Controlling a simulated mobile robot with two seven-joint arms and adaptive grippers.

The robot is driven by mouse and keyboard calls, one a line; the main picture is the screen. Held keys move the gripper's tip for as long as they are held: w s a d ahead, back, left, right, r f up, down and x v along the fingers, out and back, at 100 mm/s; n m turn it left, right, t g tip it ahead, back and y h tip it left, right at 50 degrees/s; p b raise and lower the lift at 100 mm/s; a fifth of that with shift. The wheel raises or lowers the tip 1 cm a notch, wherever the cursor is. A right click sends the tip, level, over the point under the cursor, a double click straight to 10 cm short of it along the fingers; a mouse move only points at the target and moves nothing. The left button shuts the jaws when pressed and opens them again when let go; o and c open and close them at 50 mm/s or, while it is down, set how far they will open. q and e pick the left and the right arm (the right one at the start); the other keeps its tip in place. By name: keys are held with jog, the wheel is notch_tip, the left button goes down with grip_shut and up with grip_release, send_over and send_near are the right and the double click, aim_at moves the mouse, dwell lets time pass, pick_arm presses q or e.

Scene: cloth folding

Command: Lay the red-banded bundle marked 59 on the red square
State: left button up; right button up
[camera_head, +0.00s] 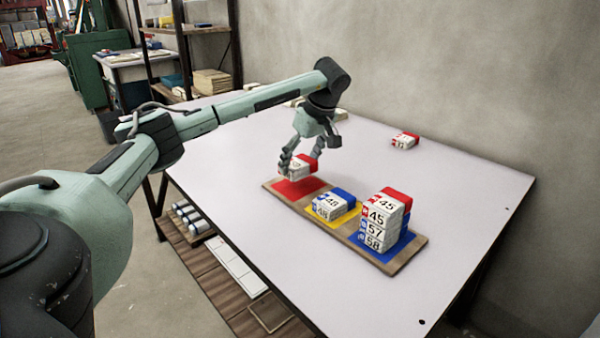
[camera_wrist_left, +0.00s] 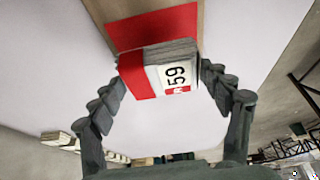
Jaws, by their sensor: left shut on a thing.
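The red-banded bundle marked 59 (camera_wrist_left: 172,75) is between the fingers of my left gripper (camera_head: 302,160), which is shut on it. In the head view the bundle (camera_head: 297,168) is over the back part of the red square (camera_head: 298,189), and the front of the square shows bare. I cannot tell whether the bundle touches the square. In the left wrist view the red square (camera_wrist_left: 128,33) shows just past the bundle, and the number side faces the camera. My right gripper is in neither view.
On the same board (camera_head: 345,240), a blue-banded bundle (camera_head: 333,205) lies on the yellow square (camera_head: 352,216) and a stack (camera_head: 378,225) with a red-banded top stands on the blue square (camera_head: 357,242). Another red-banded bundle (camera_head: 405,141) lies at the back right. The front of the table (camera_head: 240,215) is clear.

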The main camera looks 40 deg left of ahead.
aim_at(300, 173)
pick_arm(q)
jog(key=shift+f, duration=1.8)
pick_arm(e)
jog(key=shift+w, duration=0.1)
pick_arm(q)
jog(key=shift+f, duration=0.1)
jog(key=o, duration=1.1)
jog(key=shift+o, duration=0.2)
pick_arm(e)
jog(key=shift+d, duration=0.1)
pick_arm(q)
jog(key=v, duration=1.2)
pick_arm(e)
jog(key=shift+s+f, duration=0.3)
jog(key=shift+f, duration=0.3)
